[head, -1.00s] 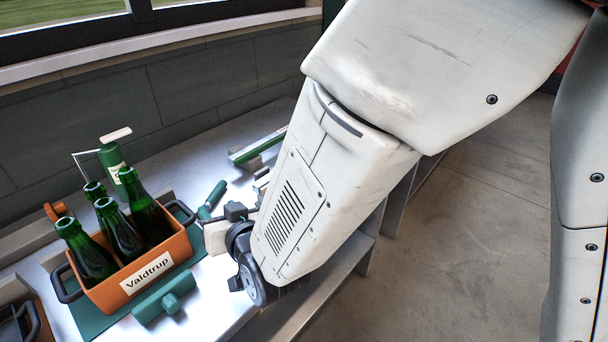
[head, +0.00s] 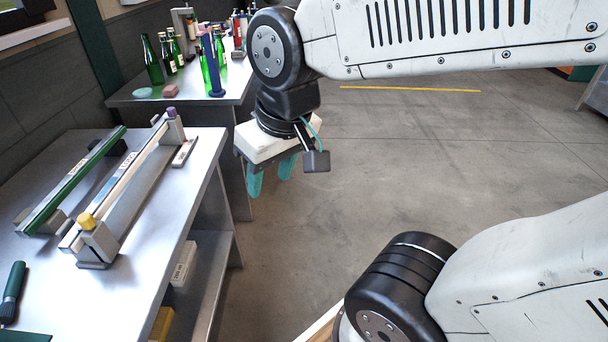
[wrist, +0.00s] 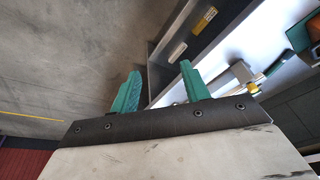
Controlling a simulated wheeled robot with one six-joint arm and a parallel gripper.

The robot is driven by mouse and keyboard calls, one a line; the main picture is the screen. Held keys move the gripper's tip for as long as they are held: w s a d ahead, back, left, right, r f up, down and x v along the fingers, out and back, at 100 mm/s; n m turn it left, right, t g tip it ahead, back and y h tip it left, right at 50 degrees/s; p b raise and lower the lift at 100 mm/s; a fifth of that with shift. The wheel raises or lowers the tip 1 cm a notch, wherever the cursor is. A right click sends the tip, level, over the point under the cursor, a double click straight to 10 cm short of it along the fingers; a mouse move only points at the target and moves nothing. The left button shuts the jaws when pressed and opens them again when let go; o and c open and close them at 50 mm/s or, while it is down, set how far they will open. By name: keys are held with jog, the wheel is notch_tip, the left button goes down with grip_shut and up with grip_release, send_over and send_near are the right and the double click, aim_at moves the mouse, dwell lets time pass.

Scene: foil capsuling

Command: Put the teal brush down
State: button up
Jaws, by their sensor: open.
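The teal brush (head: 13,292) lies on the near metal bench, at the left edge of the head view, and is partly cut off by the frame. Nothing holds it. My gripper (head: 271,178) hangs over the floor, right of the bench edge and well apart from the brush. Its two teal fingers point down and stand apart with nothing between them. The wrist view also shows the open, empty gripper (wrist: 160,70), with floor and the bench edge beyond.
The near bench (head: 188,208) carries a green-topped rail (head: 75,180) and a longer rail fixture with a yellow knob (head: 87,221). A far bench holds several green bottles (head: 153,64) and a tall blue item (head: 211,65). A white box (head: 184,263) sits on the shelf below. Open floor lies right.

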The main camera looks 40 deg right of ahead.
jog(key=s+d+r+m+g, duration=0.1)
jog(key=s+d, duration=0.3)
jog(key=s, duration=0.2)
jog(key=shift+s+g+h, duration=0.15)
jog(key=shift+g+h, duration=0.25)
jog(key=shift+o, duration=0.4)
jog(key=shift+a, duration=0.1)
